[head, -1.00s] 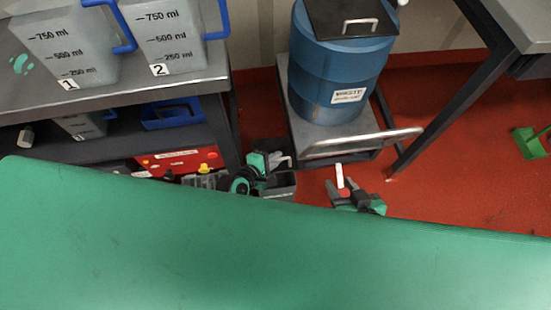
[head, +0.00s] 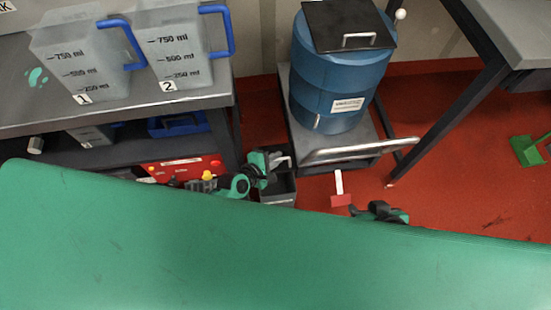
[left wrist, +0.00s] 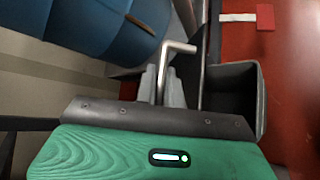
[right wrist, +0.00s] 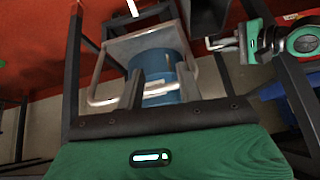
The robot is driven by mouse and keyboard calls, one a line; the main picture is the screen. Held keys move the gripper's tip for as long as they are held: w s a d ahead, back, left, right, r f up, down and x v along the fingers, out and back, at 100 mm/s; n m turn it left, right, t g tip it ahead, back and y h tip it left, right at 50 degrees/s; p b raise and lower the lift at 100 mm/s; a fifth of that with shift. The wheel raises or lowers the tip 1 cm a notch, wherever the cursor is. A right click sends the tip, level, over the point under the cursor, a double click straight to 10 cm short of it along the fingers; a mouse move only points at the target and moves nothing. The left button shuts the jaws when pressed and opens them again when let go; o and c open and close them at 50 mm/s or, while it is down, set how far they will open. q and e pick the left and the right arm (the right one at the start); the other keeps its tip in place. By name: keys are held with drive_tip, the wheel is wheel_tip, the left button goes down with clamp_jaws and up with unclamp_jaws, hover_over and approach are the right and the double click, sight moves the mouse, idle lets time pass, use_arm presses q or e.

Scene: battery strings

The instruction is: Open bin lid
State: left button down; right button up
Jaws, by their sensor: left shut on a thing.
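The bin is a blue barrel (head: 335,85) with a white label, standing on a metal cart. Its square black lid (head: 345,22) lies on top, with a metal handle (head: 358,40). The barrel also shows in the left wrist view (left wrist: 100,22) and the right wrist view (right wrist: 162,75). My left gripper (head: 280,158) is in front of the cart, apart from the lid. It is shut on a bent metal rod (left wrist: 168,70). My right gripper (head: 382,208) is low, beyond the green surface's edge. In the right wrist view its fingers (right wrist: 160,90) are apart and empty.
The cart (head: 345,152) has a projecting metal handle bar. A dark grey box (head: 280,190) is below my left gripper. A steel bench (head: 215,75) with two jugs stands left, another table (head: 515,35) right. A red-ended white tool (head: 339,190) lies on the red floor.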

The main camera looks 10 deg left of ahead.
idle(0.4)
drive_tip(key=c, duration=0.4)
drive_tip(key=shift+w+f, duration=0.1)
drive_tip(key=shift+f, duration=0.1)
drive_tip(key=c, duration=0.3)
drive_tip(key=w+a+f+n, duration=0.1)
drive_tip(key=n, duration=0.2)
drive_tip(key=w+a+f+n+t+h, duration=0.1)
drive_tip(key=f+n, duration=0.1)
drive_tip(key=n, duration=0.1)
drive_tip(key=w+a+f+n, duration=0.1)
drive_tip(key=w+n, duration=0.1)
drive_tip(key=n, duration=0.1)
drive_tip(key=shift+a+f+n+t+h, duration=0.15)
drive_tip(key=shift+f+n+t+h, duration=0.15)
drive_tip(key=shift+f, duration=0.05)
clamp_jaws()
drive_tip(key=n+t+y, duration=0.3)
drive_tip(key=n+t, duration=0.1)
drive_tip(key=n, duration=2.3)
approach(286, 169)
drive_tip(key=w+a, duration=0.1)
drive_tip(key=w, duration=0.1)
drive_tip(key=w+f, duration=0.1)
drive_tip(key=w, duration=0.2)
drive_tip(key=w+a, duration=0.1)
drive_tip(key=w, duration=0.1)
drive_tip(key=shift+w+a+f, duration=0.3)
drive_tip(key=shift+a, duration=0.1)
